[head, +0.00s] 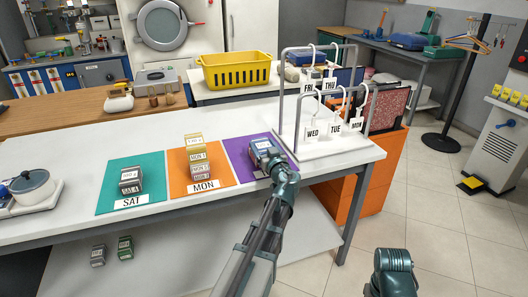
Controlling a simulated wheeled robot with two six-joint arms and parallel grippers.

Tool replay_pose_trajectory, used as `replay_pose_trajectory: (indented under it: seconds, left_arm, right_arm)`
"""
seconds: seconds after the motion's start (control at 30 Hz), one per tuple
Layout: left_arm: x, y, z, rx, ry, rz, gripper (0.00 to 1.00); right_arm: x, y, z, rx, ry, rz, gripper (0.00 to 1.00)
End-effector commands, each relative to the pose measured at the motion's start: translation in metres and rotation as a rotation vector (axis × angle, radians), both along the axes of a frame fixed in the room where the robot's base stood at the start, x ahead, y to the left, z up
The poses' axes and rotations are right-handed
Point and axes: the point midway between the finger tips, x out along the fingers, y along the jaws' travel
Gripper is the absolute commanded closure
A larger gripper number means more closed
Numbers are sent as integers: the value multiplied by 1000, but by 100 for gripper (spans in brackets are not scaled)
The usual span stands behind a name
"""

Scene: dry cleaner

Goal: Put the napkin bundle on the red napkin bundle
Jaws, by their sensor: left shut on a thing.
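My left gripper (270,160) is shut on a blue-grey napkin bundle (264,146) with a pale label, at the purple mat (240,162). I cannot tell if the bundle touches the mat or something under it. A stack of labelled bundles (197,158) is on the orange mat (178,182) marked MON, pale yellow on top and pinkish lower down. No bundle shows as clearly red. A dark grey bundle (131,181) is on the green mat (112,198) marked SAT. My right gripper is not in view; only a part of my right arm shows at the bottom right.
A pot on a scale (33,188) is at the left. Two bundles (125,246) lie on the lower shelf. The yellow basket (235,70) is behind the table (75,165).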

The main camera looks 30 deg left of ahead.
Motion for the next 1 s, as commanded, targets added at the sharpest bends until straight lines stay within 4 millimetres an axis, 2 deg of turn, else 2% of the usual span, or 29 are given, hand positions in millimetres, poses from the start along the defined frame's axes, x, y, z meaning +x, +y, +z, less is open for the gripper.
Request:
replay_pose_trajectory:
  seconds: [0.33,0.37,0.47,0.8,1.0]
  left_arm:
    - [0,0,-3,0,0,0,84]
    - [0,0,-2,0,0,0,19]
    - [0,0,-1,0,0,0,1]
    - [-1,0,4,0,0,0,0]
    - [-27,-29,2,0,0,-2,0]
  right_arm:
    - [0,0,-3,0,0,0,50]
    - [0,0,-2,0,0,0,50]
    - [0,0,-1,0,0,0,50]
    - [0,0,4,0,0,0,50]
    - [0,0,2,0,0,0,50]
